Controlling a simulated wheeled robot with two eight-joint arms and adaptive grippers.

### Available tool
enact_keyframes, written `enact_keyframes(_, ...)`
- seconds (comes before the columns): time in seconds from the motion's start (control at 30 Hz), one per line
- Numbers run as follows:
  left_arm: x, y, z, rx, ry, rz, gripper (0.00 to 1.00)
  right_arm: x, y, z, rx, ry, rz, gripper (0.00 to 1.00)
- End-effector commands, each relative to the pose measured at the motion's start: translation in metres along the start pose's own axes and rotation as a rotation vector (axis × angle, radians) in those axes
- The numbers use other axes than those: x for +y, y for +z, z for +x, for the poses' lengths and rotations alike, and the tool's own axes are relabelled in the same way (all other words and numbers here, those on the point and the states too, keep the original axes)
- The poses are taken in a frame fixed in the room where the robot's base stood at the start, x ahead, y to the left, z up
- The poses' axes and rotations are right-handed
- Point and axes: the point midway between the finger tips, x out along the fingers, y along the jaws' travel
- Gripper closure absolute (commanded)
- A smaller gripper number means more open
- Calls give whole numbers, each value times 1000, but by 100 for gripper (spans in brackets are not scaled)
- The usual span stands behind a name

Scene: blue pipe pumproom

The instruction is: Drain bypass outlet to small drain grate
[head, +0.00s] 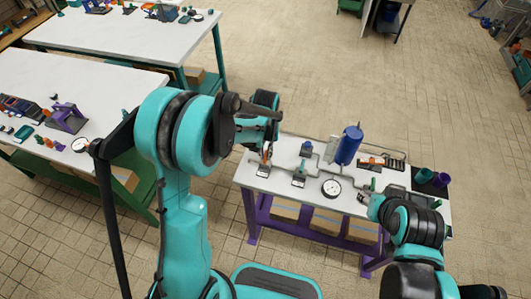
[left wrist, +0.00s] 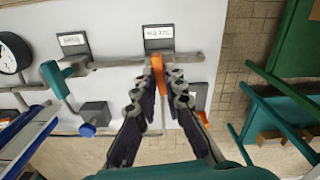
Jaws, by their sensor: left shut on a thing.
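My left gripper (left wrist: 158,84) is shut on the upright orange valve handle (left wrist: 158,68) on the grey pipe (left wrist: 118,63), in front of a small label plate (left wrist: 159,38). In the head view my left gripper (head: 264,150) is at the left end of the white pipe bench (head: 285,187); my arm partly hides it. A teal valve handle (left wrist: 54,79) sits on the pipe to the left. A dark slotted piece (head: 394,158) at the bench's back right may be a grate; I cannot tell. My right gripper (head: 368,198) is near the bench's front right; its fingers are unclear.
A blue tank (head: 348,145) stands at the bench's back. A white gauge (head: 331,188) is near the front edge. Teal cups (head: 432,178) stand at the right end. Cardboard boxes (head: 327,221) fill the shelf below. Cluttered tables (head: 120,35) stand at left; tiled floor is open behind.

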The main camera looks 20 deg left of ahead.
Motion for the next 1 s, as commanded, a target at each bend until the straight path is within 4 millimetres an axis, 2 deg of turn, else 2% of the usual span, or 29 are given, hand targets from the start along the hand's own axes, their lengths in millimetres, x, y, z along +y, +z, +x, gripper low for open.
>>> enact_keyframes(1.0, 0, 0, 0, -1, 0, -951, 100, 0, 8, 11, 0, 0, 0, 60)
